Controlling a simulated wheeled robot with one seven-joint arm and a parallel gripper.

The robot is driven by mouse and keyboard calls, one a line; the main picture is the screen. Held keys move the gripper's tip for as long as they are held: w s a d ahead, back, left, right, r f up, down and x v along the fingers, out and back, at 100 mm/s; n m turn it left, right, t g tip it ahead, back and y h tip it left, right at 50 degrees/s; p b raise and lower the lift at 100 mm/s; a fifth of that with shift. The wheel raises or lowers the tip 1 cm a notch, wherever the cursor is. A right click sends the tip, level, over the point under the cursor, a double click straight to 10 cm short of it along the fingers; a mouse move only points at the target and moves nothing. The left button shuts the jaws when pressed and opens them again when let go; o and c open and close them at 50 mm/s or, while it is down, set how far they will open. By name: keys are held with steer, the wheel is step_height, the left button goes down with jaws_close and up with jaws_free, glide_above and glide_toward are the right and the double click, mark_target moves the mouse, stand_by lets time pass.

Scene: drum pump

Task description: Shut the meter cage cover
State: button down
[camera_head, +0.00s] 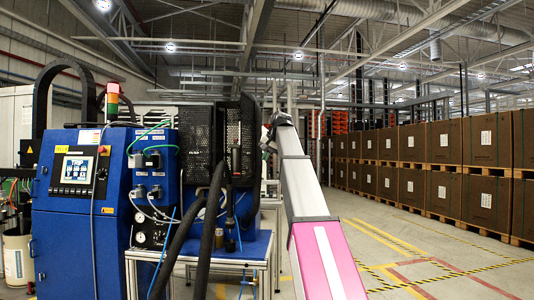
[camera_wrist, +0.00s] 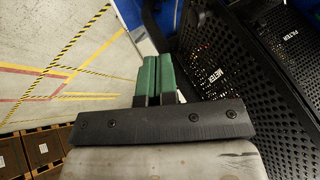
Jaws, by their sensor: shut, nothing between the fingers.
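The meter cage cover, a black perforated panel lettered METER (camera_wrist: 222,50), stands just right of my gripper's fingers (camera_wrist: 158,62) in the wrist view. The green fingers are pressed together and hold nothing. A gap to the panel seems to show; I cannot tell whether they touch. In the head view, black mesh panels (camera_head: 240,138) stand above the bench right of the blue machine, the right one set at an angle. My gripper (camera_head: 268,133) is beside its right edge, small and partly hidden by my arm. How far the cover stands open is unclear.
A second mesh panel lettered FILTER (camera_wrist: 294,52) is at the right of the wrist view. Thick black hoses (camera_head: 207,225) hang before the bench (camera_head: 240,262). The blue machine (camera_head: 75,230) stands left. Stacked brown crates (camera_head: 440,145) stand right, with free marked floor (camera_head: 425,245) before them.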

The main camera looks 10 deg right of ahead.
steer(key=w+a+f, duration=0.4)
steer(key=a, duration=0.1)
steer(key=shift+w+f, duration=0.25)
steer(key=shift+a, duration=0.15)
steer(key=w+a+m+h, duration=0.5)
steer(key=w+a+m, duration=0.3)
steer(key=a, duration=0.5)
steer(key=shift+w+a+m+g+h, duration=0.2)
steer(key=shift+w+a+m+h, duration=0.55)
steer(key=shift+w, duration=1.85)
steer(key=shift+w+a+m+g+h, duration=0.25)
steer(key=shift+w+a+m, duration=0.9)
steer(key=shift+w, duration=1.5)
steer(key=shift+w+a+m+g+h, duration=0.15)
steer(key=shift+w+a+m+h, duration=0.8)
steer(key=shift+w, duration=1.65)
steer(key=shift+w+d+r+m+y, duration=0.1)
steer(key=shift+d+m+y, duration=0.15)
steer(key=shift+d+y, duration=0.1)
